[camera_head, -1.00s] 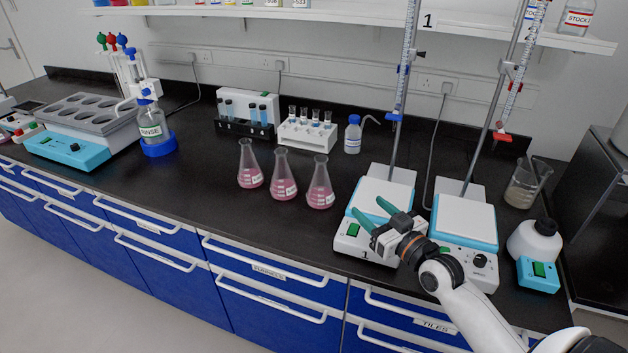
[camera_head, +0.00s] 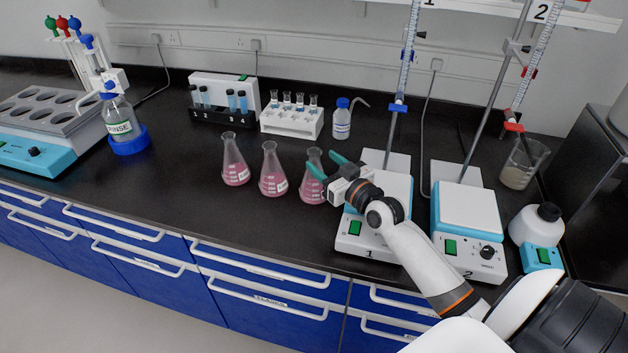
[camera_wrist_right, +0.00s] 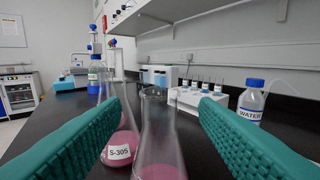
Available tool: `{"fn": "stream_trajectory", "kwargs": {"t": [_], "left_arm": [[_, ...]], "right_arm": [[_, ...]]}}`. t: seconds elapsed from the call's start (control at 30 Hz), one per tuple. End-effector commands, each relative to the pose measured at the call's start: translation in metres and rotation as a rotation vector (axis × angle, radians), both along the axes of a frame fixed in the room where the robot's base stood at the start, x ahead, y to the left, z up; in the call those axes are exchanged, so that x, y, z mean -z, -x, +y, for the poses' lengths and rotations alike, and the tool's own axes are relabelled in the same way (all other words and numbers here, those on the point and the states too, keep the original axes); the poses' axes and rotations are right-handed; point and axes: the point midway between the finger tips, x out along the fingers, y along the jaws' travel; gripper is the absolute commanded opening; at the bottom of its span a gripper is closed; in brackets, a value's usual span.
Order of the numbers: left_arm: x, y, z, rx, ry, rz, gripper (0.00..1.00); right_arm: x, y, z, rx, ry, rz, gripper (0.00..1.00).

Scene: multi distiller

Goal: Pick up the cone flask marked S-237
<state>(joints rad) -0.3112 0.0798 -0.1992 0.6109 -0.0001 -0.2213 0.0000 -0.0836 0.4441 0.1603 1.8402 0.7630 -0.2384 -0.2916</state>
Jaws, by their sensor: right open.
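Three cone flasks with pink liquid stand in a row on the black bench: a left one (camera_head: 235,172), a middle one (camera_head: 273,180) and a right one (camera_head: 311,188). My right gripper (camera_head: 322,161) is open beside the right flask, with its green fingers toward it. In the right wrist view a flask (camera_wrist_right: 160,150) stands between the open fingers (camera_wrist_right: 160,100), apart from both. Its label does not show. A flask behind it to the left reads S-305 (camera_wrist_right: 118,153). The mark S-237 cannot be read on any flask. My left gripper is out of view.
Hotplate stirrers 1 (camera_head: 359,236) and 2 (camera_head: 468,258) with burette stands are at the right. Behind the flasks are a white vial rack (camera_head: 290,123), a dark tube rack (camera_head: 224,116) and a water bottle (camera_head: 342,122).

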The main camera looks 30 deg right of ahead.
Motion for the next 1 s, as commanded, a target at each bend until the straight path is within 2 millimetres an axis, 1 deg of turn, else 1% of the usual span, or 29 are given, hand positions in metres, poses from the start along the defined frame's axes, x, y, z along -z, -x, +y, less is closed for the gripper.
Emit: {"fn": "stream_trajectory", "kwargs": {"t": [0.03,0.13,0.2,0.3,0.4,0.57,0.6,0.67,0.9,0.93,1.0], "left_arm": [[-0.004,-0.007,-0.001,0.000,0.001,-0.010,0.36],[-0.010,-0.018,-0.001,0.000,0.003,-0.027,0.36],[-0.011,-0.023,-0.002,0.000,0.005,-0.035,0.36],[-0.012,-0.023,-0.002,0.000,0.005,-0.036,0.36],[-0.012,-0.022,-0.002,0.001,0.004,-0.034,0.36],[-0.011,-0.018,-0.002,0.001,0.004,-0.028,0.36],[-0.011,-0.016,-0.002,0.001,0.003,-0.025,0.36],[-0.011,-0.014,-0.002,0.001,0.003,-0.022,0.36],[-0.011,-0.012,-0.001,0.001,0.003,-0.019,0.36],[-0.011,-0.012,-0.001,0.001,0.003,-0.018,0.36],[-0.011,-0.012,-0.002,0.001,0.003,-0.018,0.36]], "right_arm": [[-0.003,-0.007,0.000,0.001,-0.002,-0.001,0.55],[-0.004,-0.023,0.001,0.000,-0.002,-0.001,0.55],[-0.002,-0.033,0.001,0.001,-0.002,-0.001,0.55],[-0.001,-0.043,0.002,0.001,-0.001,-0.001,0.55],[-0.001,-0.047,0.002,0.001,0.000,-0.001,0.55],[0.000,-0.047,0.002,0.000,0.000,0.000,0.55],[0.000,-0.047,0.002,0.000,0.000,0.000,0.52],[0.000,-0.047,0.002,0.000,0.000,0.000,0.42],[0.000,-0.046,0.002,0.000,0.000,0.000,0.03],[0.000,-0.046,0.002,0.000,0.000,0.000,0.00],[0.000,-0.046,0.002,0.000,-0.001,0.000,0.00]]}}
